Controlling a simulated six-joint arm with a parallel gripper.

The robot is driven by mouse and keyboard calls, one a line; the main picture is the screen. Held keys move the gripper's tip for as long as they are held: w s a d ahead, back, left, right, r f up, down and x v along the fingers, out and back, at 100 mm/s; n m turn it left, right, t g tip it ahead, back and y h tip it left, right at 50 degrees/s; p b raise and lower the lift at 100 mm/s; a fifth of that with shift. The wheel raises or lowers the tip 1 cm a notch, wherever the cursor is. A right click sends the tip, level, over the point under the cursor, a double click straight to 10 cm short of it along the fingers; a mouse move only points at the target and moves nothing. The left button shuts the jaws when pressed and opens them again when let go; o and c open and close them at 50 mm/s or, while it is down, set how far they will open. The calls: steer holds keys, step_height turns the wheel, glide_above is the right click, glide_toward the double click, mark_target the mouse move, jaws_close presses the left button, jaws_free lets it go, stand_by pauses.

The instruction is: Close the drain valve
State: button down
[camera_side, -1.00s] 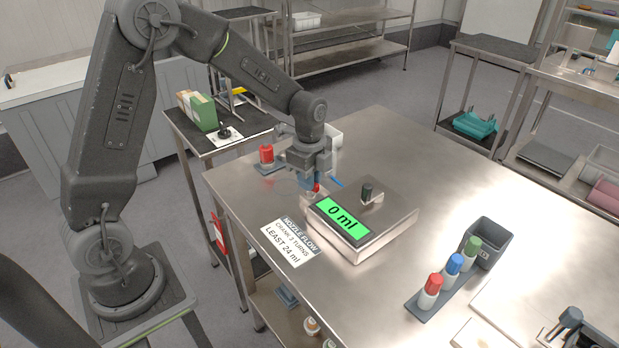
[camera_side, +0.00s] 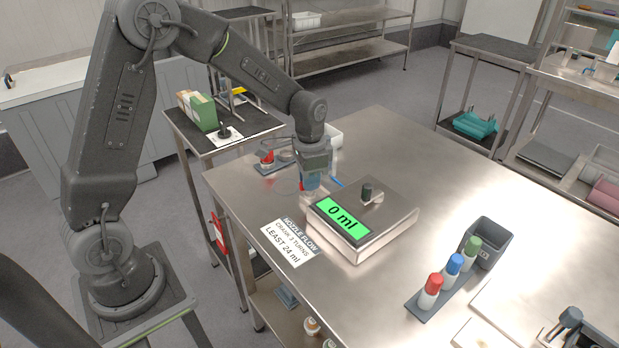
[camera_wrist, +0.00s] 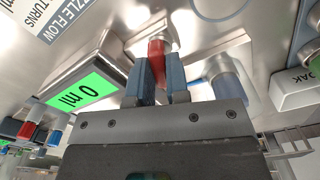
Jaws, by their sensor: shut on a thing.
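The red drain valve handle (camera_wrist: 157,52) shows in the wrist view between my two blue fingertips, beside the silver block. My gripper (camera_wrist: 158,85) is shut on it. In the side view my gripper (camera_side: 309,186) points down at the steel table's left part, just behind the scale, and hides the red handle. The scale (camera_side: 372,228) has a green display (camera_side: 342,215) reading 0 ml; the display also shows in the wrist view (camera_wrist: 84,98). How far the valve is turned I cannot tell.
A small dark-capped vial (camera_side: 366,192) stands on the scale. A nozzle-flow sign (camera_side: 288,243) lies in front. Red (camera_side: 430,291), blue (camera_side: 453,265) and green (camera_side: 472,247) capped bottles stand by a dark bin (camera_side: 492,241) at right. The table's back right is clear.

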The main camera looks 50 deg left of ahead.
steer(key=shift+n, duration=2)
steer(key=c, duration=1.1)
jaws_free()
step_height(320, 180, up, 14)
